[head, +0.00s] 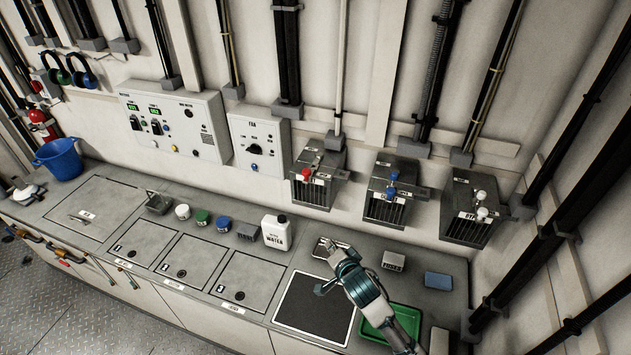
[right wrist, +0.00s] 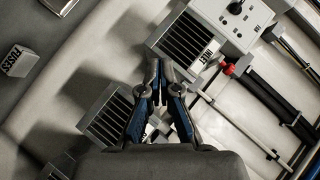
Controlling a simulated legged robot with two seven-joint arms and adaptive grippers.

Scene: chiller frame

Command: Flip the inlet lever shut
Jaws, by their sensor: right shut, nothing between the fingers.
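The inlet box (head: 318,190) is the leftmost of three dark slatted boxes on the wall; its INLET label (right wrist: 207,53) reads in the right wrist view. Its lever has a red knob (head: 306,173), which also shows in the right wrist view (right wrist: 228,69). I cannot tell the lever's exact angle. My right gripper (head: 338,250) is over the counter, below and in front of the boxes. Its fingers (right wrist: 158,66) are shut with nothing between them, apart from the lever. My left gripper is not in view.
A box with blue knobs (head: 385,208) and one with white knobs (head: 463,226) stand to the right. A white water jug (head: 277,232), green tray (head: 405,320), blue sponge (head: 438,281) and dark mat (head: 300,312) are on the counter below.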

